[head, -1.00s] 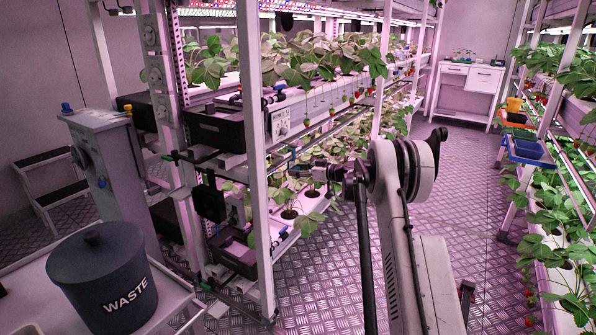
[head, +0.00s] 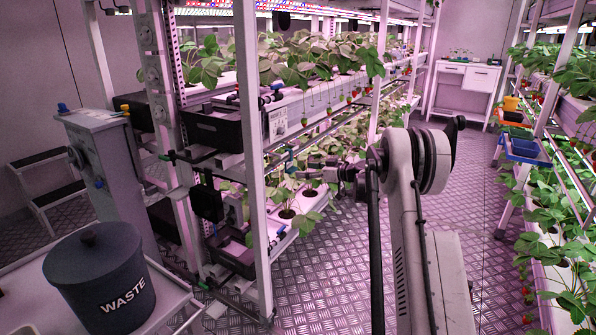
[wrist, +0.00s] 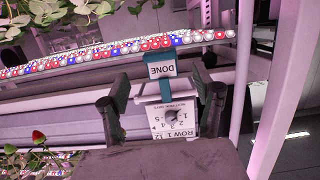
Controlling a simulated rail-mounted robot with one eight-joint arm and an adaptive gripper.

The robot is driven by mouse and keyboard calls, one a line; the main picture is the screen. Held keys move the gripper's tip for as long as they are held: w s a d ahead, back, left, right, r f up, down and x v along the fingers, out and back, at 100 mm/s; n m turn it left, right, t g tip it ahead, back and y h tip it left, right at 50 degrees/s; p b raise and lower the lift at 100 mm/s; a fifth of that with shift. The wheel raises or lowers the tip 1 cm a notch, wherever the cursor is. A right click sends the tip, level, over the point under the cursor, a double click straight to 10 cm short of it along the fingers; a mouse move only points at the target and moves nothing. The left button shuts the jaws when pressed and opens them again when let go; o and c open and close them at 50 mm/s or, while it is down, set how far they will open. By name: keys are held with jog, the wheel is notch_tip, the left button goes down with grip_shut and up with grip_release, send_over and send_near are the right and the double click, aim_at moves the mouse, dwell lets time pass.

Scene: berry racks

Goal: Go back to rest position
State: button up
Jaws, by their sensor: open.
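My gripper (head: 312,170) is beside the lower tier of the left rack (head: 254,210) in the head view, partly hidden against plants. In the wrist view its two dark fingers (wrist: 162,108) stand apart with nothing held between them. Beyond them, a white card with a dial (wrist: 170,117) and a blue-edged DONE tag (wrist: 163,70) show upside down on the rack end. My arm reaches in from the lower right of the head view, with its elbow over the aisle.
Strawberry plants (head: 320,60) and hanging fruit line the left rack close to my arm. A WASTE bin (head: 100,280) stands front left. The aisle floor (head: 470,175) is clear toward the white cabinet (head: 465,85).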

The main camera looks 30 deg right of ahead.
jog(key=v, duration=0.7)
jog(key=s+a+r+m+g+h, duration=0.1)
jog(key=s+a+r+g, duration=0.1)
jog(key=s+a+r, duration=0.5)
jog(key=s+a+r+m+g+h, duration=0.1)
jog(key=s+a+r, duration=0.15)
jog(key=a, duration=0.75)
jog(key=s+a+r+m+g+h, duration=0.15)
jog(key=s+a+r, duration=0.3)
jog(key=a, duration=0.45)
jog(key=s+a+m+g+h, duration=0.1)
jog(key=s+a, duration=0.3)
jog(key=s, duration=0.5)
jog(key=s+a+g+h, duration=0.1)
jog(key=s+a, duration=0.3)
jog(key=s, duration=0.4)
jog(key=s+a+f+m+h, duration=0.1)
jog(key=s+f, duration=0.2)
jog(key=s, duration=0.6)
jog(key=s+a+f+m+h, duration=0.1)
jog(key=s+f+h, duration=0.15)
jog(key=s, duration=0.55)
notch_tip(320, 180, up, 14)
jog(key=p, duration=1.4)
jog(key=shift+f+y, duration=0.2)
jog(key=shift+y, duration=0.2)
